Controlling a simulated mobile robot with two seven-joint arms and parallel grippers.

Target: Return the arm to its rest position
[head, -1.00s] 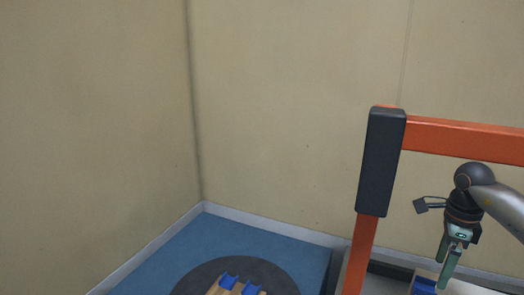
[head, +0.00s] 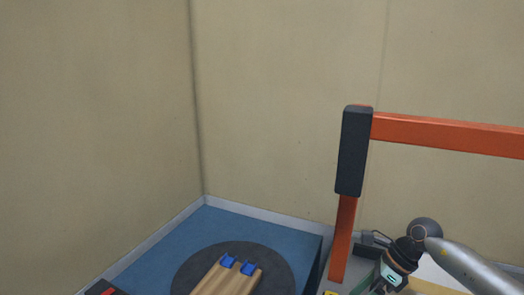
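My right arm comes in from the right edge in the head view, with its dark wrist and the green-lit gripper (head: 378,284) at the lower right. The gripper is tilted down to the left, and its fingertips are cut off by the bottom edge, so I cannot tell whether it is open or shut. My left gripper is not in view.
An orange rack frame (head: 440,133) with a black padded post (head: 354,150) stands at the right, close to my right arm. On the blue surface (head: 225,225) at the left is a dark round mat (head: 195,272) bearing wooden pieces (head: 228,281) with blue clips (head: 248,268). Walls close the back.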

